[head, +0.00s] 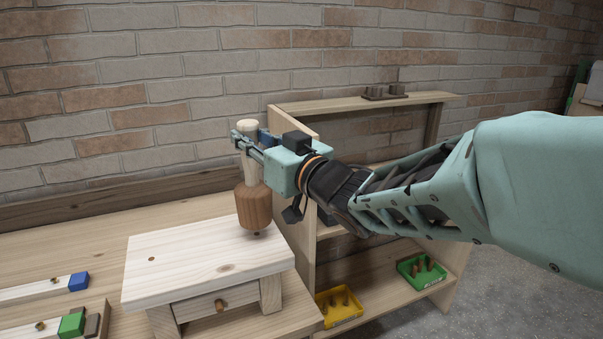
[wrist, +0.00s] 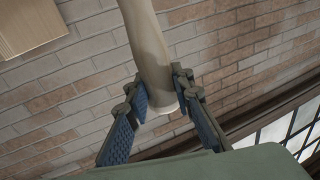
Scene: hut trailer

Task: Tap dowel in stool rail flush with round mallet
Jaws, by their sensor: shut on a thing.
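My gripper (head: 247,140) is shut on the pale handle of the round mallet (head: 253,205). The mallet hangs nearly upright, its brown round head down, over the back right corner of the stool top; I cannot tell whether it touches the wood. In the wrist view the handle (wrist: 148,45) runs between the two blue finger pads, and the head is out of view. The small pale stool (head: 200,262) stands on the bench. A brown dowel (head: 221,303) sticks out from the front of its rail (head: 200,306). The mallet is above and behind this dowel.
Left on the bench lie wooden pieces with a blue block (head: 78,281) and a green block (head: 72,323). Right is a shelf unit (head: 300,185) with a yellow tray (head: 340,318) and a green tray (head: 437,273) of pegs. A brick wall stands behind.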

